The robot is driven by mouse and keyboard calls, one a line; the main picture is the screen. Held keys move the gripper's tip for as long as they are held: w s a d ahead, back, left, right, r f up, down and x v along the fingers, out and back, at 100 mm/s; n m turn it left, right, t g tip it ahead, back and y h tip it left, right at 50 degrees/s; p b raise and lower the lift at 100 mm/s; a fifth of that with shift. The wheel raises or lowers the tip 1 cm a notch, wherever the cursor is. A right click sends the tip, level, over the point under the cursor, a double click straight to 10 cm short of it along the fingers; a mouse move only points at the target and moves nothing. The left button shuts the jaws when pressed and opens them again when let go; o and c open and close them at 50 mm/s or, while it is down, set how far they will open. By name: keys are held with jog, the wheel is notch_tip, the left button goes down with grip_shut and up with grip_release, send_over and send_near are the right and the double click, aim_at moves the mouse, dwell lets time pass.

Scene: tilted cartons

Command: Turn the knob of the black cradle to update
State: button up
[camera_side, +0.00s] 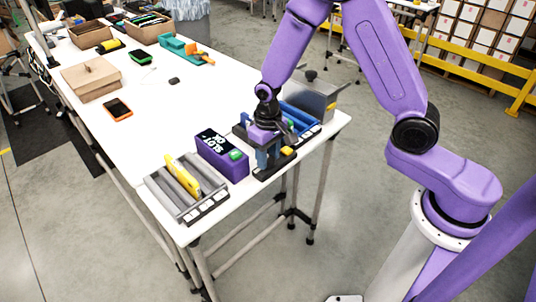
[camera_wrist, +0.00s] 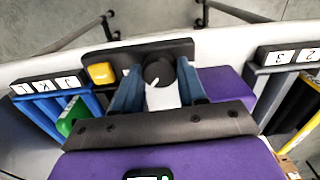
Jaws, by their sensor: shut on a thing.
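The black cradle (camera_side: 272,170) stands near the front edge of the white table, with a yellow button (camera_side: 287,150) on it. In the wrist view the cradle (camera_wrist: 140,50) lies across the top, with the yellow button (camera_wrist: 102,72) at left. Its round black knob (camera_wrist: 158,72) has a white pointer line slanting to the lower left. My gripper (camera_side: 268,158) reaches down over the cradle. In the wrist view its blue fingers (camera_wrist: 158,85) are on both sides of the knob, shut on it. The fingers hide the knob in the side view.
A purple box with a lit display (camera_side: 222,155) stands left of the cradle. A grey slotted rack (camera_side: 205,208) holds a yellow item at far left. A blue slotted rack (camera_side: 300,115) is close on the right, with a grey bin (camera_side: 310,92) behind. The table's middle is mostly clear.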

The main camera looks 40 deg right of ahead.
jog(key=shift+m, duration=0.3)
jog(key=o, duration=1.1)
jog(key=shift+c, duration=0.2)
jog(key=shift+r, duration=0.2)
notch_tip(320, 180, up, 17)
jog(key=s+d+n, duration=0.2)
jog(key=s+n, duration=0.4)
jog(key=s, duration=0.7)
jog(key=s+d+f+n, duration=0.1)
jog(key=s+n, duration=0.5)
jog(key=s, duration=0.7)
jog(key=shift+s+d+f+n, duration=0.25)
jog(key=shift+d+f+n, duration=0.05)
jog(key=shift+d, duration=0.35)
